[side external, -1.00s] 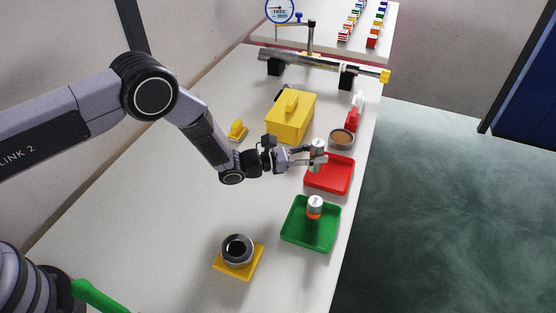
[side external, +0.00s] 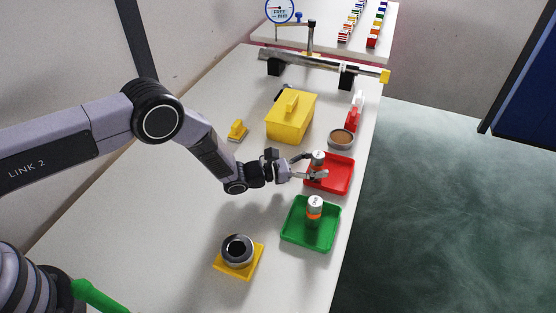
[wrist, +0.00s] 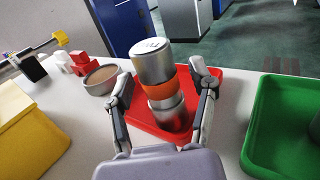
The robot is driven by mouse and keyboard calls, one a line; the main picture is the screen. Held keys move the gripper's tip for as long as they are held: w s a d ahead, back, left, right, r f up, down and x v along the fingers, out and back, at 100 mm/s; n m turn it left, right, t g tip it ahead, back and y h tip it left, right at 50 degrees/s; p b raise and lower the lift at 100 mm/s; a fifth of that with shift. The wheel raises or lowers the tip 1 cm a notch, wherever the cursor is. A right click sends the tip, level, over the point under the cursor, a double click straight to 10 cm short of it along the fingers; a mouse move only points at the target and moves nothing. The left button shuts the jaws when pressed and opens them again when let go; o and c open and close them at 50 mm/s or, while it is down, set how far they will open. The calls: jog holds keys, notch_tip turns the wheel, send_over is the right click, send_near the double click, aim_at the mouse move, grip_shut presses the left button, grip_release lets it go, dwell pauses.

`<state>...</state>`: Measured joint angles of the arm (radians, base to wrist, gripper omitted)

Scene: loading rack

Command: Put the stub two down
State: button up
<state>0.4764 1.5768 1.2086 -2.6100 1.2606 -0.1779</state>
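One silver stub with an orange band (wrist: 153,65) stands in the red tray (wrist: 232,85), between my fingers. In the side view this stub (side external: 318,160) is partly hidden by my gripper (side external: 313,167). In the wrist view my gripper (wrist: 163,80) is open around it, with a narrow gap showing on both sides. A second silver stub with an orange band (side external: 315,205) stands upright in the green tray (side external: 297,237). Both stubs have dark marks on top, too small to read.
A yellow box (side external: 290,122) and a brown-filled bowl (side external: 341,138) are behind the red tray. A dark ring on a yellow plate (side external: 237,250) is at the front. A bar on black blocks (side external: 325,68) crosses the back. The table's right edge is close to the trays.

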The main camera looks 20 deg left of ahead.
jog(key=shift+r, duration=0.1)
jog(key=shift+s+a, duration=0.1)
jog(key=shift+a, duration=0.15)
jog(key=v, duration=1.1)
jog(key=shift+s+r, duration=0.1)
notch_tip(320, 180, up, 16)
jog(key=s+d+m+g+h, duration=0.1)
jog(key=s+m+g+h, duration=0.15)
jog(key=m+g, duration=0.4)
jog(key=s+a+r+m+g+y, duration=0.25)
jog(key=s+r+m+g, duration=0.4)
jog(key=r, duration=0.65)
jog(key=s+a+r+m+t+y, duration=0.4)
jog(key=s+a+m+y, duration=0.2)
jog(key=s+a, duration=0.5)
jog(key=s+a+r+m+t+y, duration=0.4)
jog(key=s+a+y, duration=0.5)
jog(key=a, duration=0.7)
jog(key=s+m, duration=0.1)
jog(key=s, duration=0.2)
jog(key=shift+r+m+t, duration=0.2)
jog(key=shift+m+t, duration=0.1)
jog(key=shift+m, duration=0.1)
jog(key=shift+s+a, duration=0.1)
